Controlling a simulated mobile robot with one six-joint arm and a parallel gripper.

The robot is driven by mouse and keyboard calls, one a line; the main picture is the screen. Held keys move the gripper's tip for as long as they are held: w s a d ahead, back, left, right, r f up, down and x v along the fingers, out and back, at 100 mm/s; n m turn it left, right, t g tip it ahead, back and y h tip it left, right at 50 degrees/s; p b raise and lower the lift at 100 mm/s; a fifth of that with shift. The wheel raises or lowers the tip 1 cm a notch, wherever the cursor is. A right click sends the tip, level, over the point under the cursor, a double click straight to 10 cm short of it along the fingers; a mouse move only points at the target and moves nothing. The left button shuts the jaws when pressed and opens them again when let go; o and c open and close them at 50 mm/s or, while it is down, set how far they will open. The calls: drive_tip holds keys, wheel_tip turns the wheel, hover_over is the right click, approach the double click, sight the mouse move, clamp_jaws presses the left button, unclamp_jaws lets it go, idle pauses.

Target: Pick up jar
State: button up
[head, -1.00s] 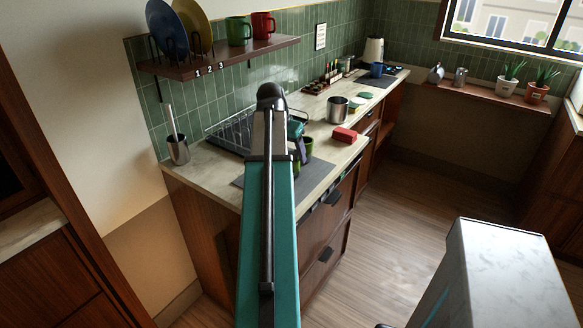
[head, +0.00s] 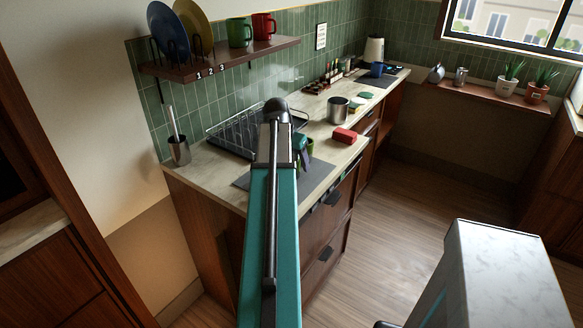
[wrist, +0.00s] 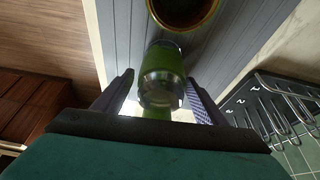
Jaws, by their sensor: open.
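In the wrist view a small green jar (wrist: 161,66) with a shiny, glassy band stands between the two fingers of my gripper (wrist: 160,80). The fingers are apart, one on each side, with the jar in the gap; I cannot tell whether either touches it. In the head view my arm hides most of the spot. Part of my gripper (head: 301,146) shows over the grey mat (head: 318,177), and a green vessel (head: 309,147) shows just beside it; I cannot tell if this is the jar.
A wire dish rack (head: 228,137) stands on the counter behind. A red block (head: 344,135) and a metal pot (head: 338,109) are to the right. A utensil holder (head: 179,151) is at the left end.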

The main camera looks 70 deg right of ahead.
drive_tip(key=shift+d+f, duration=0.1)
drive_tip(key=shift+f, duration=0.2)
idle(0.4)
drive_tip(key=c, duration=1.3)
drive_tip(key=shift+o, duration=0.2)
drive_tip(key=shift+r, duration=0.15)
wheel_tip(320, 180, up, 10)
drive_tip(key=b, duration=0.2)
drive_tip(key=shift+w, duration=0.1)
